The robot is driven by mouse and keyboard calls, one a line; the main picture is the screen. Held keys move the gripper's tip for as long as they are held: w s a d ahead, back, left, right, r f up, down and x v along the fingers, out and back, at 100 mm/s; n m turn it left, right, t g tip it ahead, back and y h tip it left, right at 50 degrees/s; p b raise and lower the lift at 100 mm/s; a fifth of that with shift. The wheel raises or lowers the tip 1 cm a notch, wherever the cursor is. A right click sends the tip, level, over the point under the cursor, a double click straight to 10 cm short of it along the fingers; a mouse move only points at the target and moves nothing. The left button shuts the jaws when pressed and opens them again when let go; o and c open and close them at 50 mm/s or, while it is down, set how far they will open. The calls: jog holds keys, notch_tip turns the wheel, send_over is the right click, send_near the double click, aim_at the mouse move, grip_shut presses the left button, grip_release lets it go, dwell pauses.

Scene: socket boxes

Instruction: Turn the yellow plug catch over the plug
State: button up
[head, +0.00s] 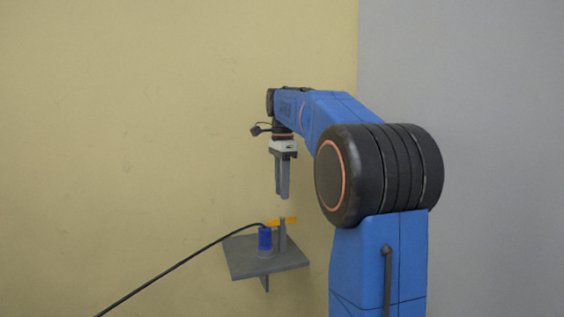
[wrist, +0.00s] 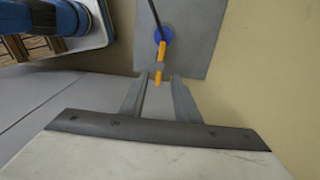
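The blue plug (head: 265,239) stands upright on a grey wall shelf (head: 240,262), with a black cable at its top. Beside it a grey post (head: 282,238) carries the yellow catch (head: 288,220), a flat bar lying level. In the wrist view the catch (wrist: 158,78) points from the post towards the plug (wrist: 157,34), and its far end overlaps the plug's near edge. My gripper (head: 283,197) points down above the catch, apart from it. In the wrist view its fingers (wrist: 161,75) are open and empty, with the catch's near end seen between their tips.
The black cable (head: 180,262) runs from the plug down to the left. A yellowish wall (head: 120,120) stands behind the shelf. Space around the shelf's left side is free apart from the cable. My blue arm fills the right in the head view.

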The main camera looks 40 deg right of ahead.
notch_tip(320, 180, up, 9)
jog(key=shift+f, duration=0.15)
dwell(0.6)
